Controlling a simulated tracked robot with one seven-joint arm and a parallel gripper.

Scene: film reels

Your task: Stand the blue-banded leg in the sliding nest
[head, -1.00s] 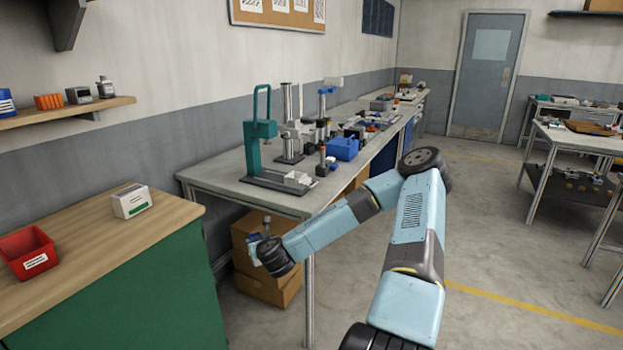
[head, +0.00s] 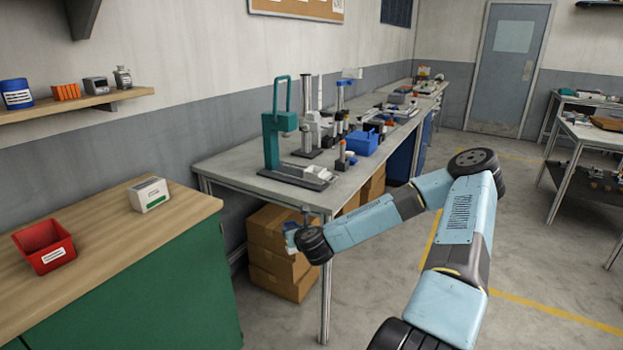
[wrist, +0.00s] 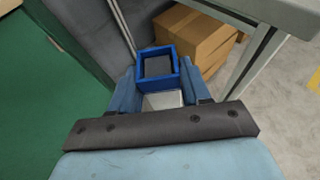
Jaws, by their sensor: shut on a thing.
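The blue-banded leg (wrist: 158,52) is between my gripper's fingers in the wrist view. Its square blue band surrounds a dark end face, and a pale part shows below the band. My gripper (wrist: 158,88) is shut on it. In the head view my gripper (head: 292,236) is small, low beside the bench's near end, below the bench top. The leg's outline is hard to make out there. A teal press (head: 272,140) stands on the bench's near end. A pale block (head: 316,173) on its dark base looks like the sliding nest; its inside is not visible.
The grey bench (head: 235,170) runs back along the wall with a blue bin (head: 362,143) and several tools. Cardboard boxes (head: 272,235) stand beneath it. A green cabinet (head: 160,290) at left carries a red bin (head: 42,250) and a white box (head: 149,194). Floor at right is open.

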